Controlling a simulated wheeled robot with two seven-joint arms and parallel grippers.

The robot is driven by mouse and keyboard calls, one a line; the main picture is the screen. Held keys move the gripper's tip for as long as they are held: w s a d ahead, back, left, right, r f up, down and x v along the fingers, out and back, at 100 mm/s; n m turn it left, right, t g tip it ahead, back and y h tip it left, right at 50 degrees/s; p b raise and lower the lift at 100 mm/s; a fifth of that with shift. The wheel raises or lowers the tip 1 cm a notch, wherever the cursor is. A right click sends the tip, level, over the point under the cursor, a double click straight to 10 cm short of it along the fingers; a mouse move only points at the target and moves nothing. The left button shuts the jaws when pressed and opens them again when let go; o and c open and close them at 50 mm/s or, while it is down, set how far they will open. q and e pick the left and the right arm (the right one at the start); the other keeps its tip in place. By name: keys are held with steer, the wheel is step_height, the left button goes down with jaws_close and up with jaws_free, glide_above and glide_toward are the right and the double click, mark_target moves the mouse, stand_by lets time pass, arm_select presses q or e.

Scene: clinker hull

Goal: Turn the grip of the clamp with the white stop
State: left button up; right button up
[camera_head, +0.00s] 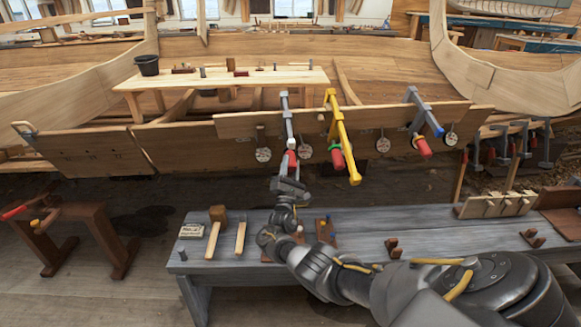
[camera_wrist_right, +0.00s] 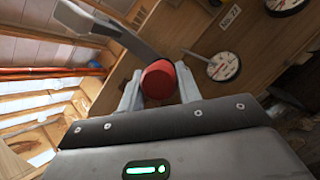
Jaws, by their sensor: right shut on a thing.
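The left clamp (camera_head: 287,118), a grey one with pale, whitish end parts, hangs over the plank edge of the hull. Its red grip (camera_head: 292,159) points down toward me. My right gripper (camera_head: 290,180) comes up from below and is shut on this red grip. In the right wrist view the red grip (camera_wrist_right: 158,80) sits between the two fingers of my right gripper (camera_wrist_right: 160,88), with the clamp's grey bar (camera_wrist_right: 128,36) behind it. A yellow clamp (camera_head: 341,135) with a red and green grip hangs to the right. A grey clamp with a blue end (camera_head: 424,113) hangs farther right. My left gripper is out of view.
Round dial-like tags (camera_head: 263,155) hang along the plank (camera_head: 235,125) beside the clamps. A grey bench (camera_head: 370,222) below holds a mallet (camera_head: 217,225) and small wooden blocks. A wooden sawhorse (camera_head: 85,228) stands at left. The yellow clamp is close to my right gripper.

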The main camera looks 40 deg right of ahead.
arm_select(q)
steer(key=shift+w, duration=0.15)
arm_select(e)
steer(key=o, duration=1)
steer(key=shift+s+a+f, duration=0.1)
steer(key=shift+a+f, duration=0.1)
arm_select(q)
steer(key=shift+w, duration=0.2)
arm_select(e)
steer(key=v, duration=1)
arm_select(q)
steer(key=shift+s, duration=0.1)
arm_select(e)
steer(key=shift+s, duration=0.1)
